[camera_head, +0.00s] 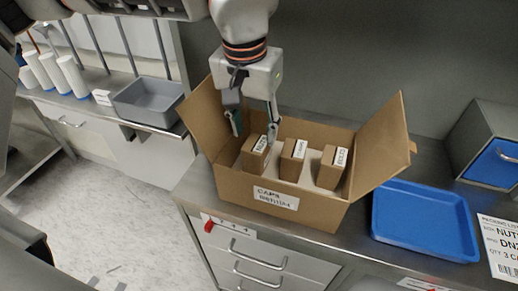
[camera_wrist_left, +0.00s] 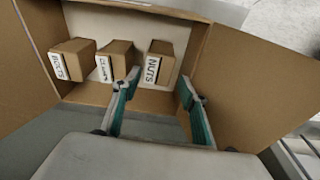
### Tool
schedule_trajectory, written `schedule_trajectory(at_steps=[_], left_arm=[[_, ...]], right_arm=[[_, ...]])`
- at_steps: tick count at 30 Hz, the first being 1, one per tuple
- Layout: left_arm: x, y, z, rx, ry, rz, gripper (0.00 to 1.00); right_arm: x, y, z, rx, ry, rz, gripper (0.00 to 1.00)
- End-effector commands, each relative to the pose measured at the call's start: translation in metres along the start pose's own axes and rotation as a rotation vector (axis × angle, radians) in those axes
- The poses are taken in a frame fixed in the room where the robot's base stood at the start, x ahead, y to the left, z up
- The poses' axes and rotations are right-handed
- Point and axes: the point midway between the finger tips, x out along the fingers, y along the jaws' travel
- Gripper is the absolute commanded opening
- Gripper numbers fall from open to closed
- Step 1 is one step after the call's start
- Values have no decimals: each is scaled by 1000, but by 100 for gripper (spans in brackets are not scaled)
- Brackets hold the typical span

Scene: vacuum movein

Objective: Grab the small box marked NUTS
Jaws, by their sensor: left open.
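The small brown NUTS box (camera_head: 251,158) stands at the left of a row of three inside an open cardboard carton (camera_head: 318,208). In the left wrist view the NUTS box (camera_wrist_left: 158,64) is on the right, with its label readable. My left gripper (camera_head: 255,135) points down into the carton, above and behind the NUTS box. Its fingers are open with nothing between them. In the wrist view the fingertips (camera_wrist_left: 159,77) lie to either side of the NUTS box's near end; contact cannot be told. My right gripper is not in view.
Two similar boxes, a middle one (camera_head: 292,160) and BOLTS (camera_head: 331,170), stand beside it. The carton's flaps stand up at both sides. A blue tray (camera_head: 425,222) and a packing list (camera_head: 502,246) lie right of the carton. A grey bin (camera_head: 148,105) is at left.

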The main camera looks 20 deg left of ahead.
Motion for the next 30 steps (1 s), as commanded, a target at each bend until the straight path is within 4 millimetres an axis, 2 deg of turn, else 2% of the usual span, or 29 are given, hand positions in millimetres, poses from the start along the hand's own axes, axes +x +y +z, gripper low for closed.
schedule_trajectory(at_steps=[1, 6, 15, 23, 27, 30], left_arm=[[8, 0, 1, 1, -4, 0, 43], [19, 1, 3, 2, -4, 0, 43], [59, 4, 8, 0, -5, 0, 43], [62, 4, 7, 1, -1, 1, 43], [62, 4, 7, 1, -1, 1, 9], [62, 4, 6, 0, 0, 1, 7]], right_arm=[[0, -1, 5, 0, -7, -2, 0], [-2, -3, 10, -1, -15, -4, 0], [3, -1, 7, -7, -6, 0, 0], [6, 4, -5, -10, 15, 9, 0], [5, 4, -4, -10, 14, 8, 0], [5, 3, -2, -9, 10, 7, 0]])
